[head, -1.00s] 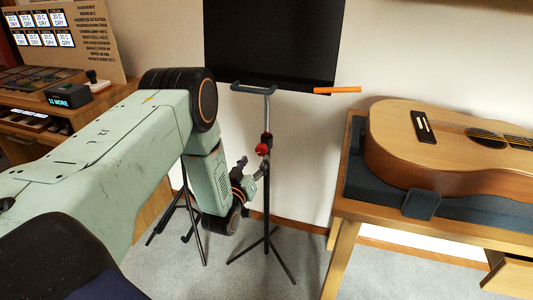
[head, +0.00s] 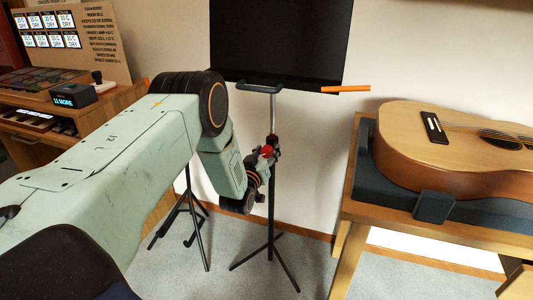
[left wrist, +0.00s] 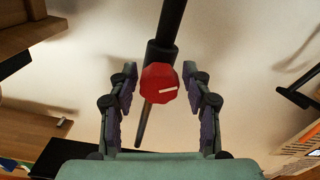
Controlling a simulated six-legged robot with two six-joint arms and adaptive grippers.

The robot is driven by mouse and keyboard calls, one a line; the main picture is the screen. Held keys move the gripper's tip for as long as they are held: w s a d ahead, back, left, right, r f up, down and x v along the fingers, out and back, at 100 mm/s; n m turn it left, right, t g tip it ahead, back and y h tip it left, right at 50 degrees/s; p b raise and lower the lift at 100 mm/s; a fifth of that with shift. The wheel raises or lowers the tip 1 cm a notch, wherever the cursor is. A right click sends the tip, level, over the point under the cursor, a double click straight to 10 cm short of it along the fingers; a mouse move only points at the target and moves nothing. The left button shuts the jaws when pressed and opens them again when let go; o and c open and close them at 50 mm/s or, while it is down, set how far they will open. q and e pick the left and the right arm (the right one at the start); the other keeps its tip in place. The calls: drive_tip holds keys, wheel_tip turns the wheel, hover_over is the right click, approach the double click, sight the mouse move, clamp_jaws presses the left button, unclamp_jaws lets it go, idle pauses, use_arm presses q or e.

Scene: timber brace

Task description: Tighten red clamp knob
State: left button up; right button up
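The red clamp knob (head: 267,152) sits on the thin upright pole of the black music stand (head: 270,200). In the left wrist view the knob (left wrist: 159,83) is a faceted red disc with a white line, on a dark collar of the pole. My left gripper (head: 264,158) is at the knob in the head view, partly overlapping it. In the left wrist view my left gripper's fingers (left wrist: 160,100) stand apart on both sides of the knob, with a gap on each side. The gripper is open and empty. My right gripper is not in view.
The stand's black desk (head: 280,40) with an orange stick (head: 345,88) is above. A guitar (head: 450,140) lies on a wooden table (head: 350,225) at the right. Another tripod (head: 190,215) stands behind my left arm. A wooden cabinet (head: 130,95) is at the left.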

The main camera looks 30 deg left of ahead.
use_arm(q)
drive_tip(key=c, duration=0.9)
drive_tip(key=shift+s+d+m, duration=0.1)
drive_tip(key=shift+m, duration=0.2)
drive_tip(key=m+p, duration=0.2)
drive_tip(key=m, duration=0.1)
drive_tip(key=shift+m, duration=0.4)
drive_tip(key=m+p, duration=0.2)
drive_tip(key=m, duration=0.4)
drive_tip(key=m+p, duration=0.1)
drive_tip(key=m, duration=0.3)
drive_tip(key=shift+p, duration=0.35)
drive_tip(key=m+p, duration=0.1)
drive_tip(key=m, duration=0.2)
drive_tip(key=shift+m, duration=0.3)
drive_tip(key=m+p, duration=0.1)
drive_tip(key=m, duration=0.4)
drive_tip(key=shift+m, duration=0.7)
